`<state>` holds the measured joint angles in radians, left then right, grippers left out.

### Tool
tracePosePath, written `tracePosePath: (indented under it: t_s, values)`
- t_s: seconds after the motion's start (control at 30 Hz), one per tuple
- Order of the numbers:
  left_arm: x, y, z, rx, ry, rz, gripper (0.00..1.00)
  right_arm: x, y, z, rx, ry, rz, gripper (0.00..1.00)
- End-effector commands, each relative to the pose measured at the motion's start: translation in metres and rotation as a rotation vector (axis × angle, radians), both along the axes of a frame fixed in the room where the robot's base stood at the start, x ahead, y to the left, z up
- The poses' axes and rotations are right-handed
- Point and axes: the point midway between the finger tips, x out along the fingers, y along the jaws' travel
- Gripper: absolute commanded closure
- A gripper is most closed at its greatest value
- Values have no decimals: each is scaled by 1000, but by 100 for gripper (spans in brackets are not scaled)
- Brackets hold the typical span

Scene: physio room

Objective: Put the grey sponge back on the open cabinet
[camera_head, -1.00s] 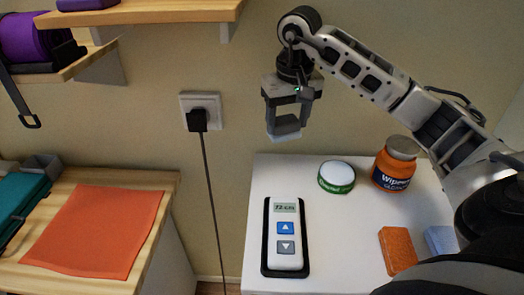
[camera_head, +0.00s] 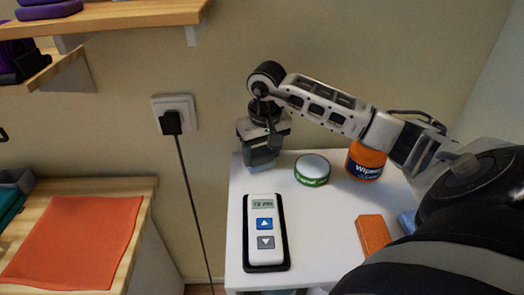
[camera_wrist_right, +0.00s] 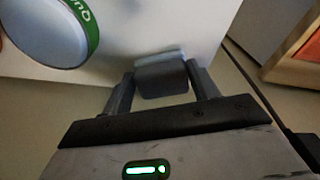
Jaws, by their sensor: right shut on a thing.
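The grey sponge (camera_wrist_right: 162,80) is between the two fingers of my right gripper (camera_wrist_right: 161,88) in the right wrist view. In the head view, my right gripper (camera_head: 262,156) points down at the back left corner of a white top (camera_head: 322,212), and the sponge (camera_head: 262,164) shows at its tips. I cannot tell whether the sponge touches the top. No view shows clearly which piece of furniture is the open cabinet. My left gripper is not in view.
The white top holds a green-banded tin (camera_head: 312,169), an orange wipes tub (camera_head: 366,161), a remote in a black tray (camera_head: 265,233), an orange block (camera_head: 373,235) and a light blue block (camera_head: 407,222). A wooden top with an orange cloth (camera_head: 72,240) stands left. A cable (camera_head: 190,190) hangs between.

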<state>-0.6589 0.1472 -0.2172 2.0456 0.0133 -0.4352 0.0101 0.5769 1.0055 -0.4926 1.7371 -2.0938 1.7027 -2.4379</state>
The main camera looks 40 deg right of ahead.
Motion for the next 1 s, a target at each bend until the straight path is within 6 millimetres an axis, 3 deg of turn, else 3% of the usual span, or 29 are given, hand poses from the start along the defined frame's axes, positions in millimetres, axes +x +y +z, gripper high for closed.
tracePosePath:
  t_s: [0.1, 0.13, 0.2, 0.6, 1.0]
  values:
    - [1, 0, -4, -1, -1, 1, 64, 0, 0, -4, 0, 0, 0, 59]
    - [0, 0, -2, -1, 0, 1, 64, 0, 0, -3, 0, 0, 0, 32]
    - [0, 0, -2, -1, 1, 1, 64, 0, 0, -2, 0, 0, 0, 19]
    - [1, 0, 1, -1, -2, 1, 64, 0, 0, 7, -1, -3, 1, 19]
    - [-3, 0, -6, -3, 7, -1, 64, -9, 3, 88, 0, -6, 1, 19]
